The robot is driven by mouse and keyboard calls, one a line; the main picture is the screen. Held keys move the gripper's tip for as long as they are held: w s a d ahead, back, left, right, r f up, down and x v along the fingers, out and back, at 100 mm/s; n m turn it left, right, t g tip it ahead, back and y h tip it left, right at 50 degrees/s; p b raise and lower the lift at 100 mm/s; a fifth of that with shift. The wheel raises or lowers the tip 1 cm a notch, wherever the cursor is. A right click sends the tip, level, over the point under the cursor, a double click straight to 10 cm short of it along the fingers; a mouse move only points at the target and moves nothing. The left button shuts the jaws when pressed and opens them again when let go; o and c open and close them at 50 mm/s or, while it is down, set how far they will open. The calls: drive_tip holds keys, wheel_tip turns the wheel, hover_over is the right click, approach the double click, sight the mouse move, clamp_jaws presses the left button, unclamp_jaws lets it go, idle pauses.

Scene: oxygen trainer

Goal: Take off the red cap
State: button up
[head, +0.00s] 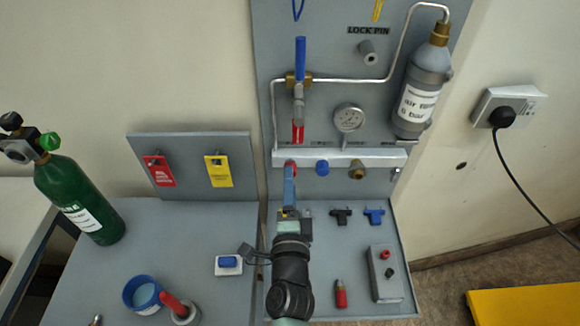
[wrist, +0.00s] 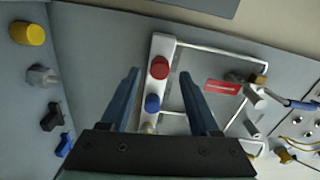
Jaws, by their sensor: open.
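The red cap (wrist: 160,67) sits on the end of the white manifold bar (wrist: 163,45), beside a blue cap (wrist: 152,103) in the wrist view. In the head view the red cap (head: 291,164) shows only in part above my gripper, at the left end of the bar. My gripper (head: 289,172) is in front of the panel, just below the red cap. In the wrist view my gripper (wrist: 159,75) is open and empty, its two blue fingers on either side of the caps. I cannot tell how far the fingertips are from the red cap.
The blue cap (head: 322,168) and a brass fitting (head: 357,170) are on the same bar. A gauge (head: 348,118), a blue-handled valve (head: 300,60) and a grey cylinder (head: 421,90) are above. Black and blue tee pieces (head: 341,216) lie on the shelf (head: 350,255) at right.

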drive_tip(key=shift+m, duration=0.6)
drive_tip(key=m, duration=0.3)
drive_tip(key=shift+m, duration=2)
drive_tip(key=m, duration=0.3)
